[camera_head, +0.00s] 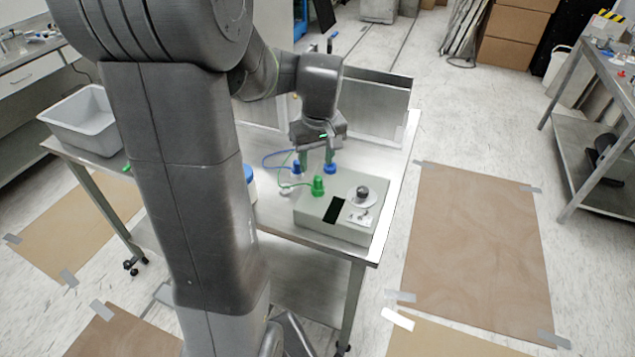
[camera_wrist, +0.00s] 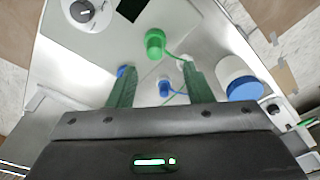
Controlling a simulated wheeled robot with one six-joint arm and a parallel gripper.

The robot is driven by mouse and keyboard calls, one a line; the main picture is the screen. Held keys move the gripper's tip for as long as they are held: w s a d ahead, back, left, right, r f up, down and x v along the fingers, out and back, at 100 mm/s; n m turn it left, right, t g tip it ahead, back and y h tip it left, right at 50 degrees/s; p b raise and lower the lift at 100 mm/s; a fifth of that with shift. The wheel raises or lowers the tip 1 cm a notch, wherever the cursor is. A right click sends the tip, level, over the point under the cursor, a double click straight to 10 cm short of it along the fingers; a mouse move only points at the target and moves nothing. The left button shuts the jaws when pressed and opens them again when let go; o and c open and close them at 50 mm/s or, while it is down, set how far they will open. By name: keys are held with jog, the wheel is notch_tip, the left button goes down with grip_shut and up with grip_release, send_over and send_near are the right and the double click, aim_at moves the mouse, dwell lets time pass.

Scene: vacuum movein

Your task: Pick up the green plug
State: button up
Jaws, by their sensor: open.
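The green plug (camera_head: 318,186) stands on the grey box (camera_head: 310,216) near its back left part, with a thin green cable. It also shows in the wrist view (camera_wrist: 155,43), upper middle, beyond the fingertips and roughly between their lines. My gripper (camera_head: 316,160) points down above the back of the box, behind the green plug. In the wrist view my gripper (camera_wrist: 159,70) has its two fingers wide apart, with nothing held between them. A blue plug (camera_wrist: 164,87) shows between the fingers, lower down. Another blue plug (camera_wrist: 121,71) is partly hidden by the left finger.
The box carries a round dial (camera_head: 361,195) and a dark display (camera_head: 334,210). A white jar with a blue lid (camera_wrist: 243,88) stands on the metal table, beside the right finger in the wrist view. A grey bin (camera_head: 85,122) sits at the table's left.

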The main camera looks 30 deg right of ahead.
aim_at(318, 177)
jog(key=shift+w+d+f+p, duration=0.1)
jog(key=shift+d+f+p, duration=0.05)
jog(key=shift+f, duration=0.8)
jog(key=shift+w+d+f+p, duration=0.1)
jog(key=shift+f+p, duration=0.1)
jog(key=shift+f, duration=0.8)
jog(key=shift+w+d+f+p, duration=0.1)
jog(key=shift+d+f+p, duration=0.05)
jog(key=shift+f, duration=0.8)
jog(key=shift+s, duration=0.1)
grip_shut()
